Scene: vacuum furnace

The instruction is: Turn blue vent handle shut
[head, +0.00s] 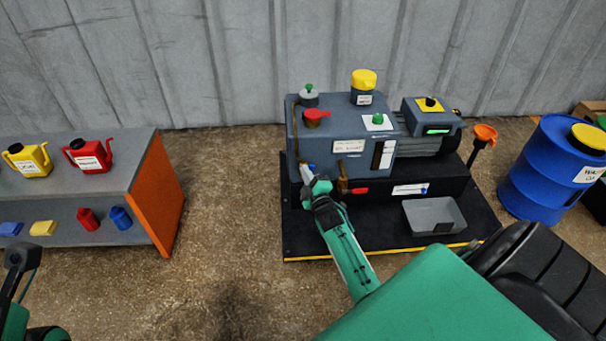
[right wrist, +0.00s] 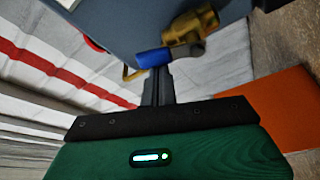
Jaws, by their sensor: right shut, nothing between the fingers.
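The blue vent handle (right wrist: 152,58) shows in the right wrist view, joined to a brass valve (right wrist: 192,27) on the side of the grey machine. My right gripper (right wrist: 158,72) is shut and empty. Its fingertips are right at the blue handle; I cannot tell whether they touch it. In the head view my right gripper (head: 307,174) is at the left front of the grey machine (head: 345,128), and it largely hides the handle there. My left arm's dark end (head: 18,258) shows at the left edge; its fingers are not clear.
The machine stands on a black base (head: 300,232) with a yellow front edge. A grey tray (head: 434,215) lies on it, right of my right arm. A grey bench (head: 120,170) with cans is at the left.

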